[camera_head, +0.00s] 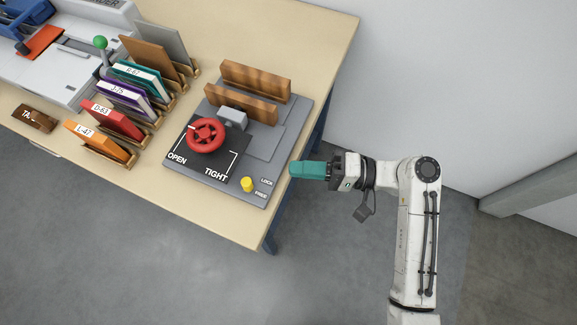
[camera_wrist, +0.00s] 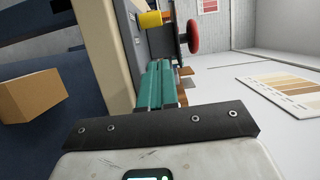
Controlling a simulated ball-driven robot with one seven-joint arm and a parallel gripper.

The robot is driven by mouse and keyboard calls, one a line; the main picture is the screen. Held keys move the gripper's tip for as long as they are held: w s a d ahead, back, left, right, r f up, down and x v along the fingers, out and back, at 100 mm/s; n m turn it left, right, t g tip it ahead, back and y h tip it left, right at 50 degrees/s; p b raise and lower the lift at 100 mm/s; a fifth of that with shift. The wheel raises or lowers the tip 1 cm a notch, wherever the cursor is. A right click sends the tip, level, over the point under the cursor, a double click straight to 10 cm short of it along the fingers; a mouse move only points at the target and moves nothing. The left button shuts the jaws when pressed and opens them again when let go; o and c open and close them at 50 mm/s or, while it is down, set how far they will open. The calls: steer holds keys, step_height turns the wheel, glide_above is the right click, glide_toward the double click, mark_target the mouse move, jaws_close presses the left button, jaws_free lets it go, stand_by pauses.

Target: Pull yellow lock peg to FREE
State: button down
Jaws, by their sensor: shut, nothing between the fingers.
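The yellow lock peg (camera_head: 247,184) stands on the front right part of the grey press base (camera_head: 262,160), beside the LOCK and FREE labels. In the wrist view the yellow peg (camera_wrist: 151,20) shows near the top, beyond the fingers. My gripper (camera_head: 292,170) has teal fingers, shut and empty. It is just off the table's right edge, to the right of the peg and apart from it. In the wrist view the shut fingers (camera_wrist: 160,66) point toward the base. A red handwheel (camera_head: 205,134) sits on the dark OPEN–TIGHT plate; it also shows in the wrist view (camera_wrist: 193,36).
Wooden press boards (camera_head: 256,81) stand at the back of the base. A rack of labelled books (camera_head: 113,120) is to its left, with a TA-marked wooden block (camera_head: 34,118) farther left. The wrist view shows a cardboard box (camera_wrist: 30,95) below. Floor right of the table is clear.

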steer(key=d, duration=0.6)
steer(key=shift+b, duration=0.35)
steer(key=shift+s, duration=0.1)
